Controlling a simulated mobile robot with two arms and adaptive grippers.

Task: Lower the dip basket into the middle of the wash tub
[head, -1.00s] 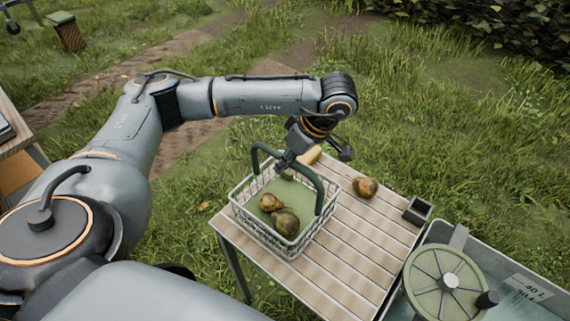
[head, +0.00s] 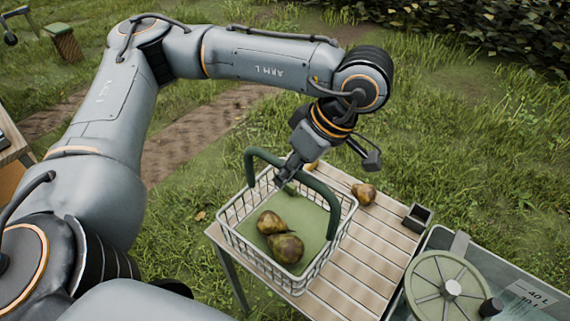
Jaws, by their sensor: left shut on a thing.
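The dip basket (head: 238,244) is a white wire basket with a green floor and a dark green arched handle (head: 318,190). Two brownish pears (head: 286,247) lie in it. My left gripper (head: 288,172) is shut on the handle from above. The basket appears raised a little over the slatted table; the gap beneath it is hard to see. The wash tub (head: 525,290) is at the lower right, only partly in view, with a round green spoked lid or wheel (head: 447,287) over its near left part. My right gripper is out of view.
The slatted wooden table (head: 355,250) stands beside the tub. A loose pear (head: 364,193) lies on it behind the basket, and another yellowish thing is mostly hidden by the gripper. A small dark open box (head: 417,217) sits at the table's right corner.

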